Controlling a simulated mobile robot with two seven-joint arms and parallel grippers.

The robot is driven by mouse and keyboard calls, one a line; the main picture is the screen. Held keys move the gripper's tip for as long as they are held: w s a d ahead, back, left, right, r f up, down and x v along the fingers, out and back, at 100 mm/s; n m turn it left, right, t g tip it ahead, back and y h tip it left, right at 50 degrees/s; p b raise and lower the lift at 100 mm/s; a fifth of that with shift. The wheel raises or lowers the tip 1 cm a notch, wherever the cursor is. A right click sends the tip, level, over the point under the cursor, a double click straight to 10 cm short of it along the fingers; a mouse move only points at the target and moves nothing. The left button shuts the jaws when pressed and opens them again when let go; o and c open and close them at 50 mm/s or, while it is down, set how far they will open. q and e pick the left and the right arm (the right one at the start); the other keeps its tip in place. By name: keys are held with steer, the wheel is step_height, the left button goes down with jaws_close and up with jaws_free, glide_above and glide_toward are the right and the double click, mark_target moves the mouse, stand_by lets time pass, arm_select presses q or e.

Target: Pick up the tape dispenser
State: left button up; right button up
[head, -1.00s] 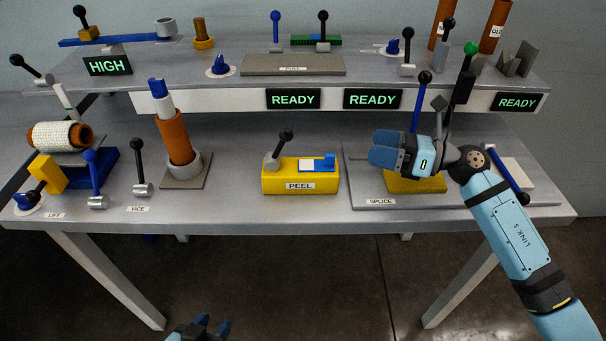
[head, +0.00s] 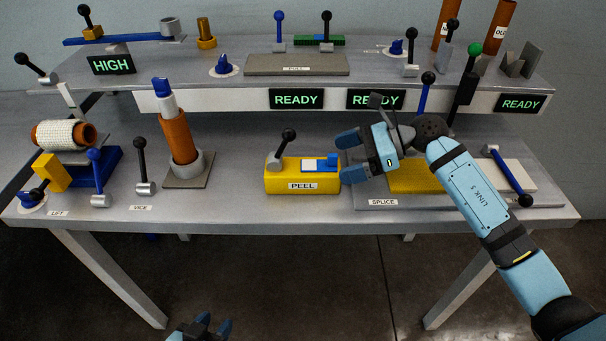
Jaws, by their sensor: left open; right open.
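A yellow block labelled PEEL (head: 288,187) sits mid-bench, with a black-knobbed lever, a white patch and a blue piece on top. It may be the tape dispenser; no label names one. My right gripper (head: 350,156) is open and empty, just right of the block, its fingers pointing left and apart from each other. Whether it touches the blue end of the block cannot be told. My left gripper (head: 203,328) is at the bottom edge, below the bench front, with only its open fingertips showing, away from the block.
A yellow pad on the splice plate (head: 415,180) lies partly behind my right arm. An orange tube (head: 178,138) stands in a grey vice at left, near a white roll (head: 62,135) on a blue cradle. Levers line the raised shelf (head: 240,85). Bare bench lies left of the PEEL block.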

mark_target(326, 165)
steer(key=x, duration=0.5)
steer(key=shift+s, duration=0.1)
steer(key=shift+d, duration=0.1)
steer(key=c, duration=1.2)
step_height(326, 165, up, 9)
steer(key=shift+f, duration=4.3)
